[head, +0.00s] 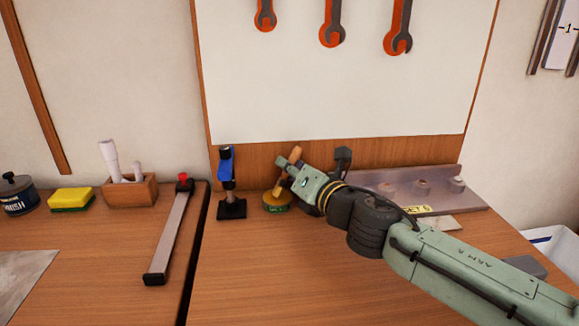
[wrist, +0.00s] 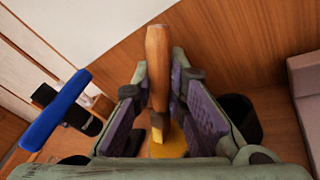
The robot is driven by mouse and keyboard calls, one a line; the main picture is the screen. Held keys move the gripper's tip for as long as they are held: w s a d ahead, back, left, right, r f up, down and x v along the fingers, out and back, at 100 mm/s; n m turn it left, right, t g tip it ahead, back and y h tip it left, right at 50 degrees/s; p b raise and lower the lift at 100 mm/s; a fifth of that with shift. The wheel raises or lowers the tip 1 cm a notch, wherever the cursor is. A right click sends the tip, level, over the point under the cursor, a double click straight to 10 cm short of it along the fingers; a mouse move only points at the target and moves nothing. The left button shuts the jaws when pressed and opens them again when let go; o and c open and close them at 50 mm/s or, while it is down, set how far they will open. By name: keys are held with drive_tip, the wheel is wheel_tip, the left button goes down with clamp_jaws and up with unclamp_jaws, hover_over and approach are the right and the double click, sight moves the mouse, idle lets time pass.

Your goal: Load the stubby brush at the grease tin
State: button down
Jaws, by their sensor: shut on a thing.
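The stubby brush (head: 295,154) has a thick wooden handle and stands nearly upright, slightly tilted, in my gripper (head: 290,176). In the wrist view the handle (wrist: 158,62) rises between both finger pads of my gripper (wrist: 163,95), which is shut on it. Its pale bristle end points down. The grease tin (head: 277,207) is a low round green tin with yellow contents, on the bench directly under the brush. In the wrist view the yellow grease (wrist: 168,150) shows below the bristles. The bristle tips look at or just above the grease; I cannot tell if they touch.
A blue-topped stand on a black base (head: 231,208) is close left of the tin. A metal plate with several bolts (head: 445,182) lies at the right, partly behind my arm. The bench front (head: 270,275) is clear. The backboard is close behind the tin.

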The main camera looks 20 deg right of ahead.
drive_tip(key=shift+f, duration=0.1)
wheel_tip(320, 180, up, 7)
drive_tip(key=p, duration=0.6)
idle(0.3)
idle(0.7)
